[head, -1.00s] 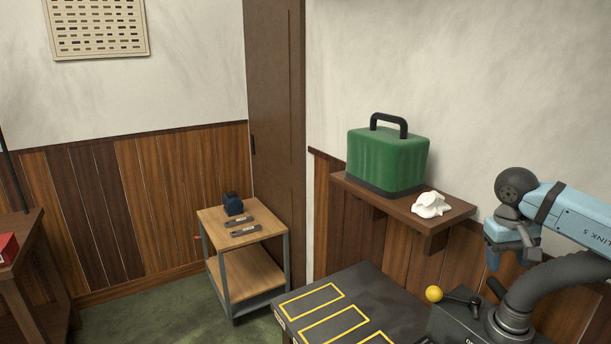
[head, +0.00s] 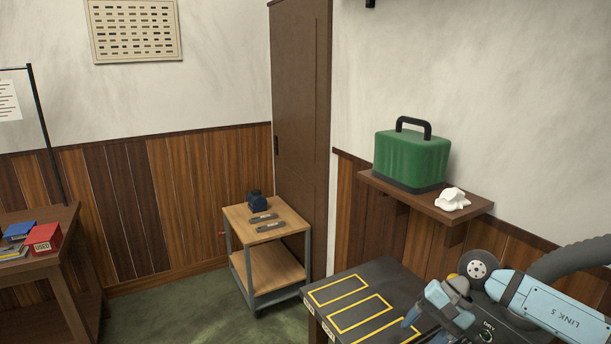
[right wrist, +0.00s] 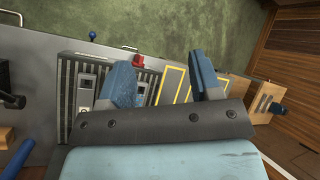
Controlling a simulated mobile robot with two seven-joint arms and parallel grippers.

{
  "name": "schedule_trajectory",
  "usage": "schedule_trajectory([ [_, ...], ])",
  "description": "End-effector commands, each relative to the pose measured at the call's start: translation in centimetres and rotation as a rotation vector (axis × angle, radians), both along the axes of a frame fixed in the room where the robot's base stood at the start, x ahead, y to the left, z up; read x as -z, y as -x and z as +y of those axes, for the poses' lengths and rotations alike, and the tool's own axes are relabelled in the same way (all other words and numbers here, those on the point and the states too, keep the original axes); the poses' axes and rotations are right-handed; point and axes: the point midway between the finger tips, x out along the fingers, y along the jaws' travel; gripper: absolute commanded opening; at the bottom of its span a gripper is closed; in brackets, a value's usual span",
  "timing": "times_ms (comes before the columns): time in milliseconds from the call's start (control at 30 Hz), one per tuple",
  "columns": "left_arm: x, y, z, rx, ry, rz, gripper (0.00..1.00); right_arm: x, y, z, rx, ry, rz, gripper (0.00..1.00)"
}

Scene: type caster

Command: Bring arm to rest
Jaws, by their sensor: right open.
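My right arm comes in from the right in the head view. Its blue gripper (head: 412,330) is low over the dark bench (head: 375,274) with yellow outlined rectangles. In the right wrist view the two blue fingers (right wrist: 164,82) are spread wide with nothing between them. Behind them lie the bench top, its yellow outlines and a grey slotted tray (right wrist: 65,115). I cannot tell the exact height of the fingers above the bench. My left gripper is not in view.
A shelf (head: 393,189) holds a green case (head: 410,160) and a crumpled white thing (head: 452,199). A small wooden cart (head: 240,222) stands by the door. A side table (head: 70,222) at left holds a red box (head: 42,239). The green floor between them is clear.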

Motion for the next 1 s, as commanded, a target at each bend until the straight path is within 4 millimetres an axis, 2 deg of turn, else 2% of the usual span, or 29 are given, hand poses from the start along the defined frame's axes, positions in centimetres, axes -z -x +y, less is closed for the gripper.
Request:
schedule_trajectory([
  [33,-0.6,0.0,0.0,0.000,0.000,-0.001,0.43,0.7,1.7,3.4,0.073,-0.128,0.097,0.58],
  [100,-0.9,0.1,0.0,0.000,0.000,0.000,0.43,0.8,3.4,7.3,0.210,-0.306,0.259,0.58],
  [200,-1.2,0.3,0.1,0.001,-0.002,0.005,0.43,0.3,5.4,11.6,0.413,-0.545,0.539,0.58],
  [300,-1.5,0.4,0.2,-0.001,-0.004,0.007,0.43,-0.5,6.7,14.2,0.619,-0.760,0.869,0.58],
  [400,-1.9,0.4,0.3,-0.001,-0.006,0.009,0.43,-0.8,7.4,15.2,0.820,-0.951,1.241,0.58],
  [467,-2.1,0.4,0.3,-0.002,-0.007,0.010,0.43,-0.5,7.6,15.1,0.936,-1.055,1.480,0.58],
  [567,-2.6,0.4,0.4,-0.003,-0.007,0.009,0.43,1.0,8.0,14.0,1.118,-1.211,1.898,0.58],
  [667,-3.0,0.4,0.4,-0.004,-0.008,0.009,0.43,3.6,9.0,12.1,1.268,-1.346,2.323,0.58],
  [700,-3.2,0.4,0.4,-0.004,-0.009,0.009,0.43,5.0,9.6,11.3,-1.311,1.389,-2.480,0.58],
  [767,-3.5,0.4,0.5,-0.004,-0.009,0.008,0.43,7.4,11.1,9.9,-1.149,1.224,-2.297,0.58],
  [867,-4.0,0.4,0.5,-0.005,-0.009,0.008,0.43,11.7,14.4,7.7,-0.886,0.987,-1.981,0.58],
  [900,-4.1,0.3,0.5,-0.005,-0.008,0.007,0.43,13.4,16.0,6.9,-0.791,0.909,-1.861,0.58],
  [1000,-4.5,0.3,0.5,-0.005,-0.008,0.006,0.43,16.7,20.0,5.6,-0.595,0.761,-1.605,0.58],
])
